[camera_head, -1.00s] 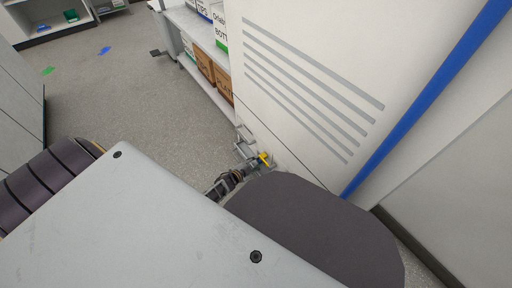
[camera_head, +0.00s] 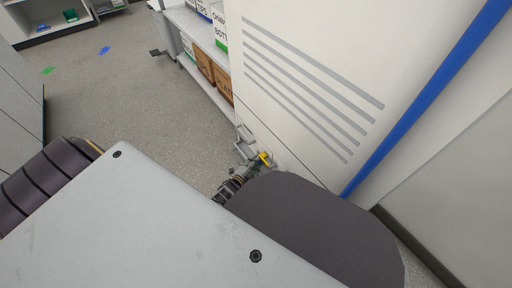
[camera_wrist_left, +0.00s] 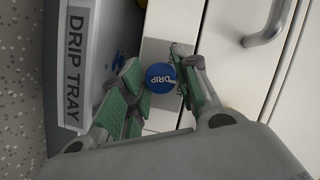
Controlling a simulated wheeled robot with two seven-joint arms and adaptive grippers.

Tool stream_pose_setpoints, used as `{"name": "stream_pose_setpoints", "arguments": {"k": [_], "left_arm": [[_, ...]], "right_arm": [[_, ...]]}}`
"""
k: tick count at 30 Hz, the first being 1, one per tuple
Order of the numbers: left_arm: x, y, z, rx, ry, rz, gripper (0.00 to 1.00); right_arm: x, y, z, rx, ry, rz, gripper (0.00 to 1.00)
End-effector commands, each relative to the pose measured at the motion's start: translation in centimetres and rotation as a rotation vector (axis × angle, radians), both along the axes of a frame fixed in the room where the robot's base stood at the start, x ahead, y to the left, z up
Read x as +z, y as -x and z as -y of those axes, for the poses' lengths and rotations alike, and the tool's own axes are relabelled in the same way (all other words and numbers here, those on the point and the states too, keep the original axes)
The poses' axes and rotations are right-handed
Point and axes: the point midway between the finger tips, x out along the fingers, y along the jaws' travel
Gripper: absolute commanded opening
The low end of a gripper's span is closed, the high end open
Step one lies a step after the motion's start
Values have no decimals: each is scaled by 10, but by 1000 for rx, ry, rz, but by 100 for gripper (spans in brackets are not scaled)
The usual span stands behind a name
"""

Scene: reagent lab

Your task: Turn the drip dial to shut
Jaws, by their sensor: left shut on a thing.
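The drip dial (camera_wrist_left: 160,76) is a round blue knob marked DRIP, on a grey plate on the white cabinet front in the left wrist view. My left gripper (camera_wrist_left: 161,88) has its green-padded fingers on either side of the dial and is shut on it. The DRIP lettering runs nearly upright in that view. In the head view my left gripper (camera_head: 250,169) shows only in part, low against the cabinet front. My own body hides much of that arm, and I cannot make out the dial there. My right gripper is not in view.
A grey box labelled DRIP TRAY (camera_wrist_left: 75,65) stands close beside the left gripper. A metal handle (camera_wrist_left: 268,28) sticks out on the other side. A small yellow part (camera_head: 265,158) shows near the gripper. Shelves with boxes (camera_head: 223,84) stand beyond; the floor left is open.

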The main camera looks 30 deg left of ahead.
Motion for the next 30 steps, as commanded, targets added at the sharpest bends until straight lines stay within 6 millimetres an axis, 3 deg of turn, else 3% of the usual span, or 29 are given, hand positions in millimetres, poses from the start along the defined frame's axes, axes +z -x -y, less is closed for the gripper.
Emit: {"name": "stream_pose_setpoints", "arguments": {"k": [14, 30], "left_arm": [[-2, 1, 0, 0, -155, 62, 7], [-2, 1, -1, 0, -252, 102, 8]], "right_arm": [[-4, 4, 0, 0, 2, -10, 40], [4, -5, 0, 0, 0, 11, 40]]}}
